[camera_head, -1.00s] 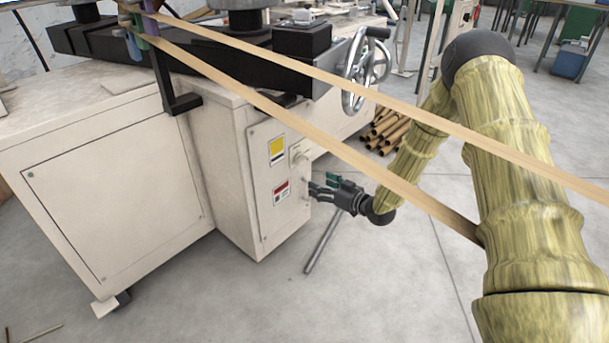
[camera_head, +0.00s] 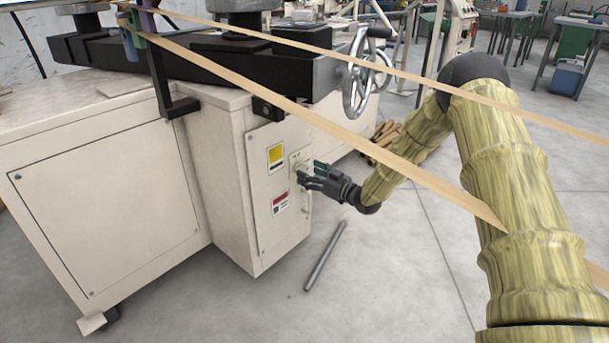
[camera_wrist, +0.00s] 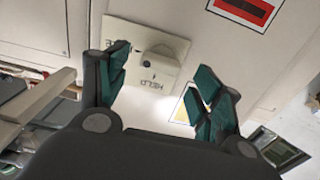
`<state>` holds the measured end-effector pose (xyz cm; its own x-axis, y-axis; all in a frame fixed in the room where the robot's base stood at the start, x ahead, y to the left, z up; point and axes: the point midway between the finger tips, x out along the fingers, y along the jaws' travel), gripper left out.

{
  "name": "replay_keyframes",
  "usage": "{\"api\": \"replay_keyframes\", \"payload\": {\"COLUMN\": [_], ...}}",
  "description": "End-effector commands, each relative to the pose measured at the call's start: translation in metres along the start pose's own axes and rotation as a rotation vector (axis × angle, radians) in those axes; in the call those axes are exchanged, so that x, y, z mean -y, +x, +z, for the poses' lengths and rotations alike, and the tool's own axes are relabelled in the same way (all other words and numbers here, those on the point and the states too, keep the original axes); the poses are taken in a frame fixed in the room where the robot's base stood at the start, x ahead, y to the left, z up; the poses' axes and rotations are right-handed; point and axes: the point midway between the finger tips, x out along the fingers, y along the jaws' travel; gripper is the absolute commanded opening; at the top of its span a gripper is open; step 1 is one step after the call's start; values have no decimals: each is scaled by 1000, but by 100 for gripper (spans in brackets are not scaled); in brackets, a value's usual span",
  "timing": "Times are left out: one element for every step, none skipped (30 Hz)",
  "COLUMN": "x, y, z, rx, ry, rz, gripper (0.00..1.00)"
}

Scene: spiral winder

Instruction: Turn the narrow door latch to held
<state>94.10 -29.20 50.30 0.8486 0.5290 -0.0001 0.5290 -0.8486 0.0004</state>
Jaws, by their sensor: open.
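The narrow door (camera_head: 278,190) is a cream panel on the front end of the winder cabinet. Its latch (camera_wrist: 154,70) is a pale knob with a small dark mark, set on a plate lettered "HELD", with other lettering partly hidden. In the head view the latch plate (camera_head: 299,160) is partly covered by my gripper (camera_head: 308,172). My gripper is open in front of the door, fingers pointing at the plate. In the wrist view my gripper (camera_wrist: 160,92) has its green-padded fingers spread to either side of the knob. I cannot tell whether they touch it.
A yellow label (camera_head: 276,156) and a red label (camera_head: 280,203) are on the door. A spoked handwheel (camera_head: 366,75) stands above. Tan strips (camera_head: 330,150) cross in front of my arm. A metal bar (camera_head: 325,257) lies on the floor, which is mostly clear.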

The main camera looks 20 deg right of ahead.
Motion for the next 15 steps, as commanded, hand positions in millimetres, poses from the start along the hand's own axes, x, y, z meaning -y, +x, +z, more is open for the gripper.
{"api": "replay_keyframes", "payload": {"x": [0, 0, 0, 0, 0, 0, 0, 0, 0, 0, 0, 0, 0, 0, 0], "y": [7, 10, 15, 18, 20, 23, 25, 26, 28, 29, 30, 30, 30, 30, 30], "z": [2, 2, 2, 2, 1, 1, 1, 0, 0, 0, 0, 0, 0, 0, 0], "rx": [-1, -1, 0, -1, -1, -1, -1, -1, -1, 0, 0, 0, 0, 0, 0], "ry": [-1, 0, 0, 1, 1, 1, 1, 1, 1, 1, 1, 1, 1, 1, 1], "rz": [0, 0, 0, 1, 1, 0, 0, 0, 0, 0, 0, 0, 1, 1, 1], "gripper": [66, 66, 66, 66, 66, 66, 66, 66, 66, 66, 66, 66, 66, 66, 66]}}
